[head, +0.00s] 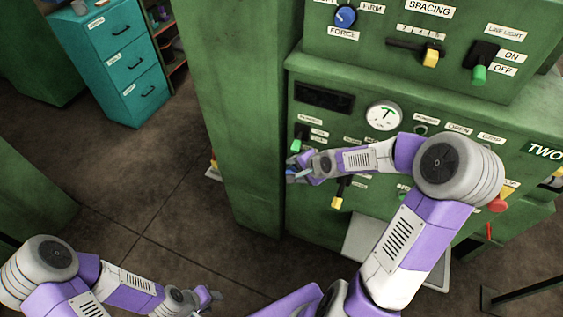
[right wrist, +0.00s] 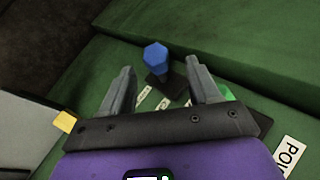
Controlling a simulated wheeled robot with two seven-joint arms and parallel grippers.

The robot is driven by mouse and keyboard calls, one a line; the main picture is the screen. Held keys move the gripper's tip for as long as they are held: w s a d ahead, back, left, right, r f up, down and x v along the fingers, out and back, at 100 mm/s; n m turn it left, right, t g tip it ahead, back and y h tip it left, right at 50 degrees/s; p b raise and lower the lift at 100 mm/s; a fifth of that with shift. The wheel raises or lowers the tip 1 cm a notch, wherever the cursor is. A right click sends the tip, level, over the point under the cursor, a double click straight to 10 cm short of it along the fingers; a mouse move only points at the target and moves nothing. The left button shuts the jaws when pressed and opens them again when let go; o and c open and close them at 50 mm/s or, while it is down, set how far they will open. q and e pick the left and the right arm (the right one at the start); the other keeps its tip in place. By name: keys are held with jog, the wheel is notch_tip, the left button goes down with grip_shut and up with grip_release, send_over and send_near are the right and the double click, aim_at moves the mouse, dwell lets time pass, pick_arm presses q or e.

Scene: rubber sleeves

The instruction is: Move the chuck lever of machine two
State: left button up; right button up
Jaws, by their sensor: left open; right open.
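Machine two (head: 380,205) is the green cabinet marked "TWO" at the right of the head view. A blue lever knob (right wrist: 156,57) on a dark base shows in the right wrist view, beyond and between the fingertips. I cannot read a label that says whether it is the chuck lever. My right gripper (head: 290,172) is open at the left part of the panel. Its fingers (right wrist: 162,70) are spread around the line to the knob; I cannot tell whether they touch it. My left gripper (head: 208,298) is open and empty above the floor at lower left.
A green-tipped lever (head: 296,145) and a yellow-tipped lever (head: 337,202) are close to my right gripper. A round gauge (head: 383,116), a red knob (head: 497,205) and a pale tray (head: 362,238) are further right. A green column (head: 245,120) stands left. A teal drawer cabinet (head: 118,60) is behind.

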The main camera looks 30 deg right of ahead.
aim_at(288, 172)
jog(key=b+x, duration=0.2)
jog(key=x, duration=0.1)
jog(key=b+x, duration=0.2)
jog(key=shift+a+f+b, duration=0.15)
jog(key=shift+f+b, duration=0.25)
jog(key=shift+f, duration=0.1)
jog(key=shift+w+f+b, duration=0.3)
jog(key=shift+w+f, duration=0.05)
jog(key=shift+f, duration=0.05)
grip_shut()
